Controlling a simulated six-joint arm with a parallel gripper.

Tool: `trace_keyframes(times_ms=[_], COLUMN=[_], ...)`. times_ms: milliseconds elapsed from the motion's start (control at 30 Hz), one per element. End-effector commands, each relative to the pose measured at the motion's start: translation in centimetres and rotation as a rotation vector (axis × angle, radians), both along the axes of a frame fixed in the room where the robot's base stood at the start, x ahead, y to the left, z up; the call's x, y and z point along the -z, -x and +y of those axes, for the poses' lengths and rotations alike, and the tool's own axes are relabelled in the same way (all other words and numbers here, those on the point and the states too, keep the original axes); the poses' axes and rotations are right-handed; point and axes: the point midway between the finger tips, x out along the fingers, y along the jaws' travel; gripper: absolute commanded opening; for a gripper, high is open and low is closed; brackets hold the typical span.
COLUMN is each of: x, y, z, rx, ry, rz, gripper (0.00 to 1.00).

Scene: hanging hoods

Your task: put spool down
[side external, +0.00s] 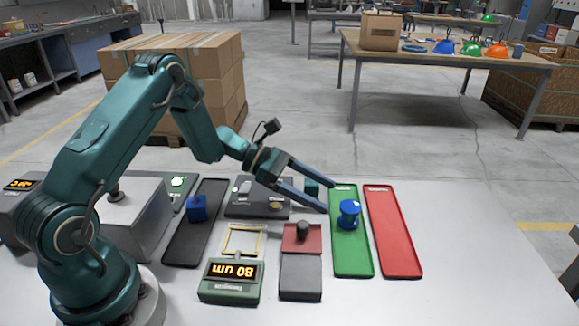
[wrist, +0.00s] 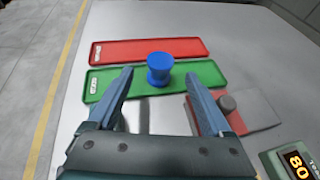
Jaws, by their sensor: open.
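The blue spool (side external: 348,215) stands upright on the green tray (side external: 352,262). In the wrist view the spool (wrist: 159,68) sits near the middle of the green tray (wrist: 208,76), just beyond my fingertips. My gripper (side external: 330,199) is open and empty, to the left of the spool in the side view and apart from it.
A red tray (side external: 394,240) lies beside the green one, empty. A black tray (side external: 187,243) holds a blue cube (side external: 197,207). A gauge reading 80 um (side external: 231,280) and a block with a dark knob (side external: 303,231) stand in front. The table right of the red tray is clear.

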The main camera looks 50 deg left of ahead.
Motion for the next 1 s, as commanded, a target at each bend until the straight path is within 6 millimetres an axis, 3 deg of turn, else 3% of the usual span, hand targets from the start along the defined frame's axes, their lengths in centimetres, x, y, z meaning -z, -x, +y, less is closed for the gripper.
trace_keyframes(times_ms=[167, 367, 567, 800, 1000], x=[-1.3, -1.9, -4.5, -8.4, -9.8], y=[1.5, 2.4, 4.3, 10.7, 16.3], z=[2.6, 3.7, 1.0, -3.8, -4.9], rx=[-0.006, 0.005, 0.183, 0.612, 0.945], ry=[-0.001, -0.005, -0.140, -0.502, -0.832], rz=[-0.002, -0.004, -0.082, -0.296, -0.494], gripper=[0.84, 0.84, 0.84, 0.84, 0.84])
